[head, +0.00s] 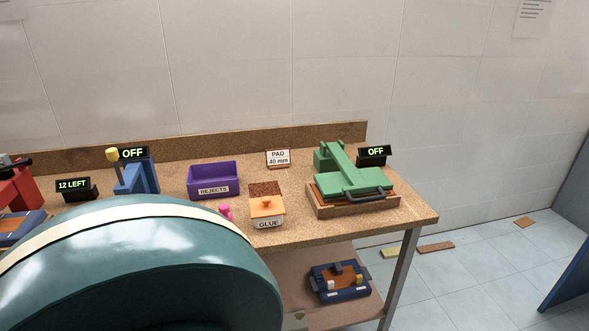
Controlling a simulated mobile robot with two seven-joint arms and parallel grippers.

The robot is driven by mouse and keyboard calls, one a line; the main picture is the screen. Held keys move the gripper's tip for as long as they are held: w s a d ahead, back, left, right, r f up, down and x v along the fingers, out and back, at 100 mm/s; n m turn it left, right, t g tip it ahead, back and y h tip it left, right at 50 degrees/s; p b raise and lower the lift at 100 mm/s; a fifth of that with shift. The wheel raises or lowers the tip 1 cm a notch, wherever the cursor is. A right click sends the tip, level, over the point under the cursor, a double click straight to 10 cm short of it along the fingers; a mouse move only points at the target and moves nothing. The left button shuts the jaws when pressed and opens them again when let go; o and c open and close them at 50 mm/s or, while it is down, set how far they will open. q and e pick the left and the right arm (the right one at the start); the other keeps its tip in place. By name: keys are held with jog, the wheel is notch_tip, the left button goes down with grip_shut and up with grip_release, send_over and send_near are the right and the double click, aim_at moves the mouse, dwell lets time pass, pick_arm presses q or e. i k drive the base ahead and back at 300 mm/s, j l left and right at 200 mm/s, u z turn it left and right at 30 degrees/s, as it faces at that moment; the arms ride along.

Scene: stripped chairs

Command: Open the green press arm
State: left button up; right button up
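The green press (352,180) stands at the right end of the workbench. Its arm and flat plate lie down over a wooden base (340,210), so it looks closed. A dark grey handle (366,194) sticks out at its front. A display reading OFF (374,152) stands behind it on the right. Neither of my grippers is in view.
A large teal rounded shape with a cream stripe (140,270) blocks the lower left. On the workbench (408,217) are a purple REJECTS bin (214,177), a GLUE box (267,213) and a blue device (137,176). Loose pieces lie on the floor at right.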

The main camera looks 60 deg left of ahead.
aim_at(348, 182)
jog(key=u, duration=1.35)
